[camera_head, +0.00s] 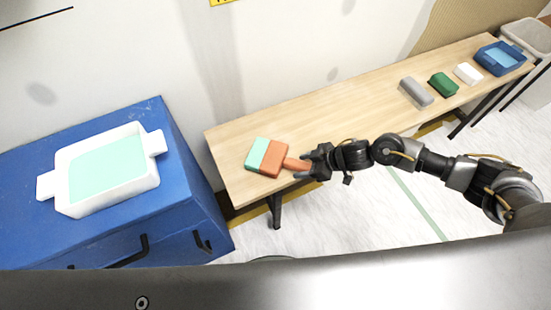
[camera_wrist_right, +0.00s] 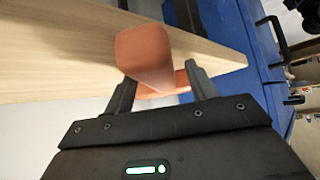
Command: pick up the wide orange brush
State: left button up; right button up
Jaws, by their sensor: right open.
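The wide orange brush (camera_head: 274,160) lies near the left end of the wooden table, its pale green bristle end to the left and its orange handle to the right. My right gripper (camera_head: 305,164) is at the handle end. In the right wrist view the orange brush (camera_wrist_right: 146,58) shows ahead, with its handle between the two open fingers of the right gripper (camera_wrist_right: 160,88). I cannot tell whether the fingers touch the handle. The bristles are hidden in that view. My left gripper is not in view.
The wooden table (camera_head: 345,104) also holds a grey block (camera_head: 416,91), a green block (camera_head: 443,85), a white block (camera_head: 467,73) and a blue tray (camera_head: 500,58) at its right end. A white tray (camera_head: 68,193) with pale green contents sits on a blue cabinet (camera_head: 185,190) at left.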

jog(key=c, duration=1.2)
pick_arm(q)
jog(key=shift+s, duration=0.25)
pick_arm(e)
jog(key=shift+o, duration=0.2)
jog(key=shift+r, duration=0.1)
